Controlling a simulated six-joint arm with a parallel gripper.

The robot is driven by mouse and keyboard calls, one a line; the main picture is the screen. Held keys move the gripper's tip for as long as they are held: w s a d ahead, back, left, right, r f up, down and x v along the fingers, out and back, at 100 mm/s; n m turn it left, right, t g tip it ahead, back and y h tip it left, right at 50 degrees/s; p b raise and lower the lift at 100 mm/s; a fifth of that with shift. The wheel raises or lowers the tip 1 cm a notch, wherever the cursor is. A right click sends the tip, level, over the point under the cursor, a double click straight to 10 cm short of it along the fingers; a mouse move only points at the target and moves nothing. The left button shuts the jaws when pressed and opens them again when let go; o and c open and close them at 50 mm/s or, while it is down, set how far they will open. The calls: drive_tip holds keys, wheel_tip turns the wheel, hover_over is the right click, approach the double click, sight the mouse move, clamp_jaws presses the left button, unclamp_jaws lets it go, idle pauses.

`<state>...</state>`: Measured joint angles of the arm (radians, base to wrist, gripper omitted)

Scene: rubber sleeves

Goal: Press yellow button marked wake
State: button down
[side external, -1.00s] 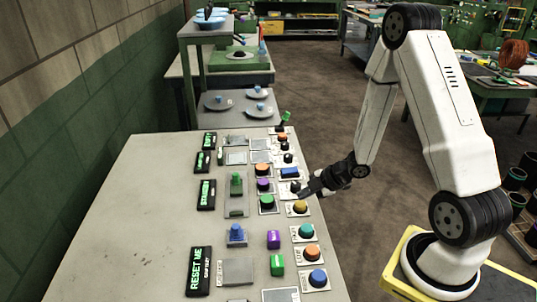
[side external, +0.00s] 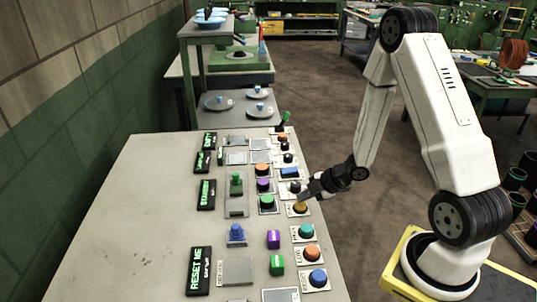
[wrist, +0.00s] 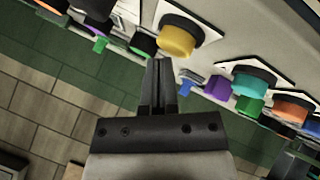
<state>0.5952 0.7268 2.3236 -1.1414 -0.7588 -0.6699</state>
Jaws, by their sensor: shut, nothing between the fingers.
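The yellow button (side external: 299,208) sits in a dark collar on a white plate near the right edge of the grey table. It also shows in the wrist view (wrist: 177,40), just ahead of the fingertips and slightly to their right. My gripper (side external: 303,198) is shut and empty, with its fingertips close above the yellow button. In the wrist view the two fingers (wrist: 158,62) are together. I cannot tell whether they touch the button. The lettering on its plate is too small to read.
Orange and green buttons (side external: 267,202) stand to the left. Black display signs (side external: 206,194) line the table (side external: 140,215), whose left part is clear.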

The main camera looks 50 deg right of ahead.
sight(303, 203)
drive_tip(key=shift+f, duration=0.4)
idle(0.7)
drive_tip(key=shift+r, duration=0.85)
drive_tip(key=shift+r, duration=0.15)
idle(0.3)
drive_tip(key=shift+r, duration=2.35)
